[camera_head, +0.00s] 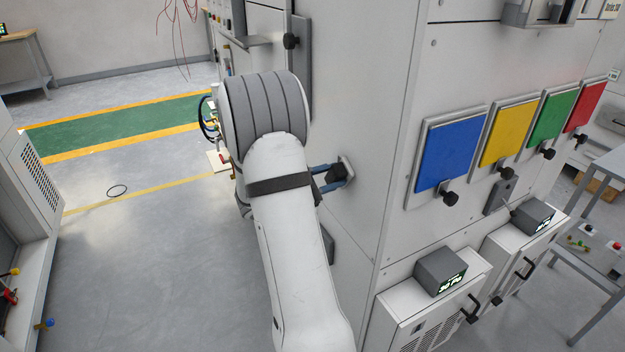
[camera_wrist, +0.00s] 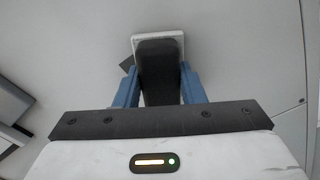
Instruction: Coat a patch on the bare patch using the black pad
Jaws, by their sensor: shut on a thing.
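My gripper (camera_head: 337,175) is at the side wall of the large white cabinet, its blue fingers pointing at the wall. It is shut on the black pad (camera_head: 333,172), which also shows between the fingers in the wrist view (camera_wrist: 159,72). A pale square plate (camera_wrist: 160,35) rims the pad's far end, at or very near the wall; I cannot tell whether it touches. A dark grey corner (camera_wrist: 126,63) shows behind the left finger, mostly hidden. I cannot tell whether it is the bare patch.
Blue (camera_head: 450,152), yellow (camera_head: 508,133), green (camera_head: 553,117) and red (camera_head: 586,104) panels line the cabinet's other face, above protruding units (camera_head: 440,268). The floor (camera_head: 150,250) to the left is mostly clear.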

